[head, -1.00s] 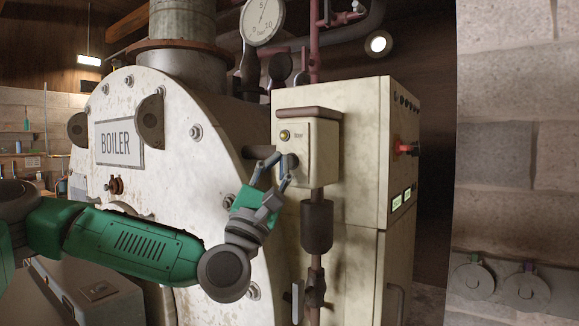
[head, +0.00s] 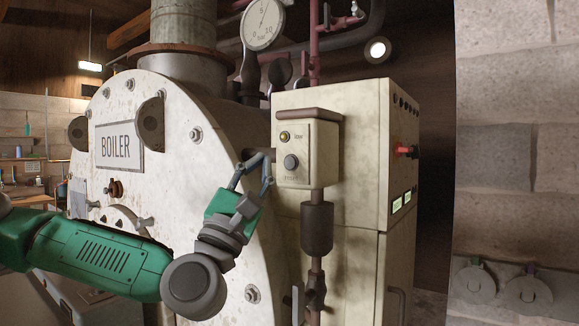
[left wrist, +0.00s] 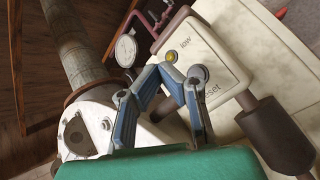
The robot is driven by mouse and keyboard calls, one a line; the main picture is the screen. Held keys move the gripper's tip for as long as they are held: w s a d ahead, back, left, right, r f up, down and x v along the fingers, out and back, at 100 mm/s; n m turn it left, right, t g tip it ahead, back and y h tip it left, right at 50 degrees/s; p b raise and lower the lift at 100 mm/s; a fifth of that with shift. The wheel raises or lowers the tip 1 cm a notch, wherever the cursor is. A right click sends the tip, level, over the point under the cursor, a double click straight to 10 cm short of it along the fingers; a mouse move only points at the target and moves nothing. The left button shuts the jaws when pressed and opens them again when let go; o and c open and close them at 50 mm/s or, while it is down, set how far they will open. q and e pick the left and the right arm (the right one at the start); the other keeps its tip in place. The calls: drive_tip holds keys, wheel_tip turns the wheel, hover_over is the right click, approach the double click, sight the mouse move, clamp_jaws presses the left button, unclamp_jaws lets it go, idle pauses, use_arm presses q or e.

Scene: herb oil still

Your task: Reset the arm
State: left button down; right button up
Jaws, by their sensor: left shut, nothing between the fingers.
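My left gripper (head: 258,160) is shut and empty. It is just left of the small cream control box (head: 308,150), apart from the round grey knob (head: 291,162) on it. The knob sits below a small yellow lamp (head: 284,137). In the left wrist view, the blue-grey fingers of my left gripper (left wrist: 168,72) meet at their tips beside the box (left wrist: 200,45), and the grey knob (left wrist: 199,73) shows right of them, with lettering ending in "set" near it. My right gripper is not in view.
The large white boiler (head: 195,180) stands behind my left arm. A cream cabinet (head: 350,140) with a red switch (head: 406,151) stands behind the box. A dark pipe fitting (head: 317,227) hangs below the box. A block wall (head: 515,130) is at the right.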

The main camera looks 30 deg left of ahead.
use_arm(q)
drive_tip(key=shift+f, duration=0.1)
idle(0.6)
